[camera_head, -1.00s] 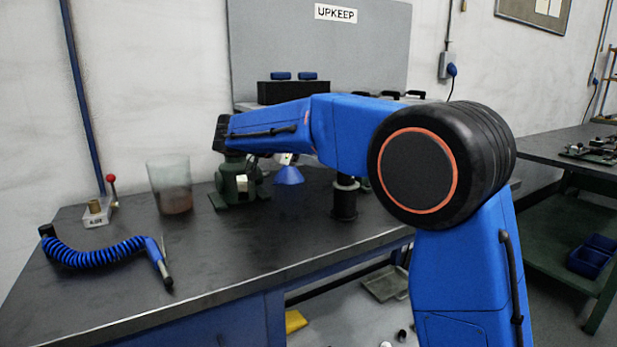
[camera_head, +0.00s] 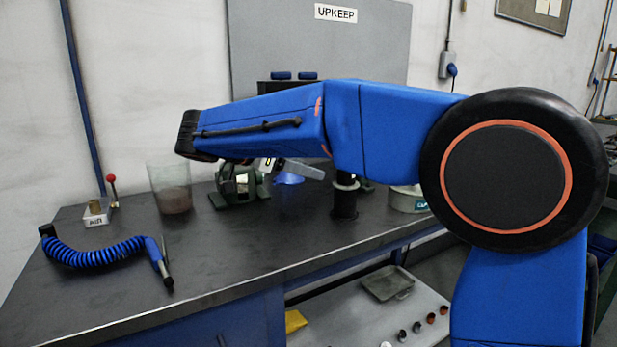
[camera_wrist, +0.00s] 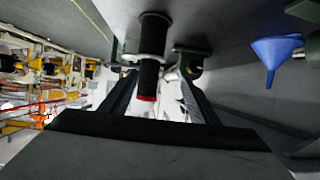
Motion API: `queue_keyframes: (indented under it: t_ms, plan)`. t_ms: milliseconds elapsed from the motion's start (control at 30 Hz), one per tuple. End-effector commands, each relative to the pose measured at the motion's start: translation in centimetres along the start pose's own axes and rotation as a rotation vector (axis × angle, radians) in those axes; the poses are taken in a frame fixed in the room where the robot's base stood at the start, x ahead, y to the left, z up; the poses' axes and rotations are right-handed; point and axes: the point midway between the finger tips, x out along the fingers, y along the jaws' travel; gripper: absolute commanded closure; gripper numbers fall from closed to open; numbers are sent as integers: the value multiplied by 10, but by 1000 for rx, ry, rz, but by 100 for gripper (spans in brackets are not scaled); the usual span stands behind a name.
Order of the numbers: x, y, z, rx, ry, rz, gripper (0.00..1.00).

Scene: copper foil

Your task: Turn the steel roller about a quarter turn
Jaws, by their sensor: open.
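I cannot pick out the steel roller for certain. A dark green stand (camera_head: 262,190) with a pale part at its front is on the bench, partly behind my arm; a green bracket (camera_wrist: 192,62) also shows in the wrist view. My gripper (camera_wrist: 160,80) is open, its two dark fingers spread in the wrist view. A black upright post (camera_wrist: 152,78) with a pale ring and red end shows between the finger directions; I cannot tell its distance. In the head view this post (camera_head: 344,205) stands right of the green stand. My arm hides part of the bench.
A blue funnel (camera_wrist: 274,52) is beside the green stand. A clear beaker (camera_head: 170,188), a red-knobbed valve block (camera_head: 96,214) and a coiled blue air hose (camera_head: 95,255) are on the left. A pale round tin (camera_head: 407,200) is at right.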

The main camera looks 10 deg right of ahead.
Motion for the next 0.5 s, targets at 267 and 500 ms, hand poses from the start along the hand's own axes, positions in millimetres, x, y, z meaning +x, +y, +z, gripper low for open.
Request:
queue_keyframes:
  t_ms: [267,500]
  plan:
    - [-13,38,5,-28,-5,29,45]
    - [-17,54,8,-41,-7,44,45]
